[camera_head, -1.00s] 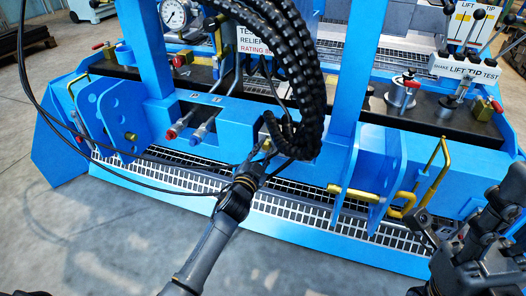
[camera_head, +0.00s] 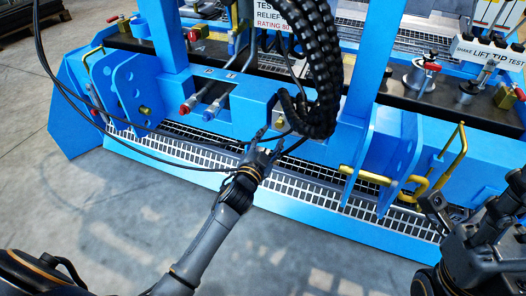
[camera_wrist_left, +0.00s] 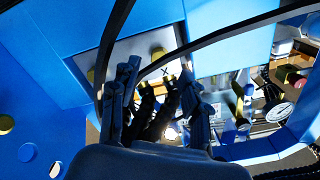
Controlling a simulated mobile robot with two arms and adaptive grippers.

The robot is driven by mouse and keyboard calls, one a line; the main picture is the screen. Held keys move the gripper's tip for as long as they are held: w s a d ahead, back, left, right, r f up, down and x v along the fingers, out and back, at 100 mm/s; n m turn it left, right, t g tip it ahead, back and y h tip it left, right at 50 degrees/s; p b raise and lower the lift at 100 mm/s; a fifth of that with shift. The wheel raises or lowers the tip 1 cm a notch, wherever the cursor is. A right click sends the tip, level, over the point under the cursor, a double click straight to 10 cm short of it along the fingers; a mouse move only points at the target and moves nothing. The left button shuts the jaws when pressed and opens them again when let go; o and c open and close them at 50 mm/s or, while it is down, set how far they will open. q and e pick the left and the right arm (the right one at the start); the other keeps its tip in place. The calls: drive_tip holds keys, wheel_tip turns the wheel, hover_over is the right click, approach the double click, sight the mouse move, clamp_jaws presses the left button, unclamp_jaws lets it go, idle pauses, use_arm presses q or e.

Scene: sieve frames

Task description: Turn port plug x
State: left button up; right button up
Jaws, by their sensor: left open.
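My left gripper (camera_head: 268,143) is open in front of the blue crossbeam, beside the hanging black hoses. Its fingers (camera_wrist_left: 158,95) fill the lower middle of the left wrist view, before a pale panel in a blue recess. A brass plug (camera_wrist_left: 158,54) shows on that panel, partly behind a hose and just beyond the fingertips. I see no clear contact between the fingers and a plug. My right gripper (camera_head: 470,222) is at the right edge, partly cut off, its jaws unclear.
Thick black hoses (camera_head: 318,75) hang in front of the recess, and thin cables cross the left gripper area. Red and blue couplings (camera_head: 198,107) sit in a slot to the left. A bent brass pipe (camera_head: 415,185) stands out at right. Open floor (camera_head: 130,215) lies in front.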

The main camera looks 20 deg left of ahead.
use_arm(q)
drive_tip(key=s, duration=0.7)
drive_tip(key=shift+s+a, duration=0.15)
